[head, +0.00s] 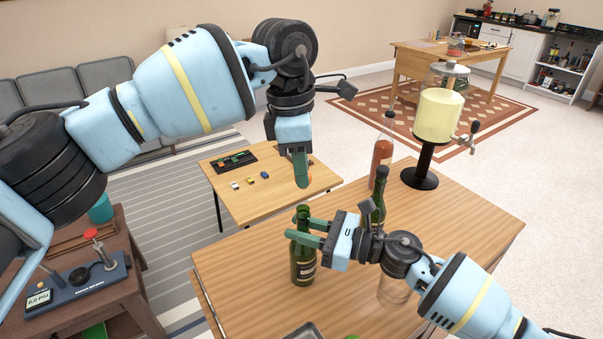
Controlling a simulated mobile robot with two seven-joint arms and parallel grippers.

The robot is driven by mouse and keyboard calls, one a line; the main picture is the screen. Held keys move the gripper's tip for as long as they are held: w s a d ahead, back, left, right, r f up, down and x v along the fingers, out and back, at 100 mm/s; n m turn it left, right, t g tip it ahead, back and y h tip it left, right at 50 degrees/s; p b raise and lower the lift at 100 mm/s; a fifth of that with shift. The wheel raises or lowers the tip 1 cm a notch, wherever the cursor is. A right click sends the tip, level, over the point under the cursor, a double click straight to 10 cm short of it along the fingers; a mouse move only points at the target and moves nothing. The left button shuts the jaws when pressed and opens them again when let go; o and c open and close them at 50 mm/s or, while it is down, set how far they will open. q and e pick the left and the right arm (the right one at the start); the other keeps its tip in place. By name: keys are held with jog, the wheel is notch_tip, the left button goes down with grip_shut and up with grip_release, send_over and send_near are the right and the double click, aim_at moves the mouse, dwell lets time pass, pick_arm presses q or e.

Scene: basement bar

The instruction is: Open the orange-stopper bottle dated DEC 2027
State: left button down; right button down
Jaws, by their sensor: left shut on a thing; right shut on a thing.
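A dark green bottle (303,268) with a pale label stands upright on the wooden bar table (240,262); any date on it is too small to read. My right gripper (297,232) is shut on this bottle around its upper part. The bottle's mouth shows bare at the top, below my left gripper. My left gripper (301,184) points down above the mouth, apart from it. It is shut on a small orange thing that looks like the stopper (304,173), mostly hidden by the fingers.
Another dark green bottle (379,202), an orange-red bottle (382,156) and a drink dispenser (437,112) stand behind my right gripper. A clear jar (393,292) is below my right wrist. A low table (288,186) holds toy cars. The table's right side has free room.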

aim_at(301, 207)
jog(key=c, duration=1.1)
grip_release()
jog(key=shift+f, duration=0.1)
pick_arm(q)
jog(key=shift+f, duration=0.1)
pick_arm(e)
jog(key=shift+o, duration=0.2)
pick_arm(q)
jog(key=shift+g, duration=0.4)
jog(key=f, duration=0.2)
jog(key=f+b, duration=0.1)
jog(key=f, duration=0.1)
jog(key=f+b, duration=0.1)
jog(key=shift+w+f, duration=0.25)
jog(key=shift+f, duration=0.3)
pick_arm(e)
jog(key=v, duration=1.2)
